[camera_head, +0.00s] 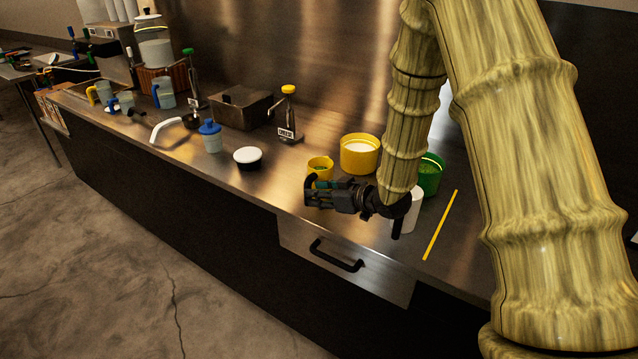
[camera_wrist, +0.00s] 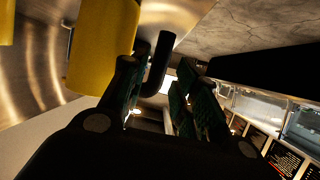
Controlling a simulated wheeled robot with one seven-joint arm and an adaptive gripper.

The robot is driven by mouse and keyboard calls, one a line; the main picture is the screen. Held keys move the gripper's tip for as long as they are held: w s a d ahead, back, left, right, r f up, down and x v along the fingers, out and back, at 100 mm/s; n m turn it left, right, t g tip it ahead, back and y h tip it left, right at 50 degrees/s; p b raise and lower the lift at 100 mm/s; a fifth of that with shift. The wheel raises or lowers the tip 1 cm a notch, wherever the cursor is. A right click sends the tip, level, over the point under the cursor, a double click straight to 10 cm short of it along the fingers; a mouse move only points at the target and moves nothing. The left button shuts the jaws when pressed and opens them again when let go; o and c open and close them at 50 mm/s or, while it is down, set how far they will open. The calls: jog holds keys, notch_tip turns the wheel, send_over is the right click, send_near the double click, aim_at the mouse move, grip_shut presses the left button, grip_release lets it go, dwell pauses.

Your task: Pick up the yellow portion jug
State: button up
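A small yellow jug (camera_head: 320,165) stands on the steel counter, just behind my gripper in the head view. In the wrist view its yellow wall (camera_wrist: 100,45) fills the upper left, with a black hooked handle (camera_wrist: 160,62) beside it. My gripper (camera_head: 312,192) is low over the counter's front edge, with its fingers pointing left. In the wrist view my gripper's teal-padded fingers (camera_wrist: 158,98) are apart, and the handle's lower end shows near the left finger. I cannot tell whether they touch. My gripper hides the jug's lower part in the head view.
A larger yellow tub (camera_head: 360,154) and a green tub (camera_head: 430,174) stand behind and right. A white container (camera_head: 411,212) is close to my wrist. A white-topped round pot (camera_head: 248,158) and a blue-lidded bottle (camera_head: 211,137) stand left. A drawer handle (camera_head: 337,255) juts out below.

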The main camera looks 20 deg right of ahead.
jog(key=p+x, duration=0.1)
jog(key=x, duration=0.2)
jog(key=shift+w+a+f, duration=0.15)
jog(key=shift+w+a, duration=0.05)
jog(key=shift+w, duration=0.05)
jog(key=shift+w+a+f, duration=0.15)
jog(key=shift+w+f, duration=0.2)
jog(key=shift+w, duration=0.15)
jog(key=shift+s+r, duration=0.1)
jog(key=shift+c, duration=0.5)
grip_shut()
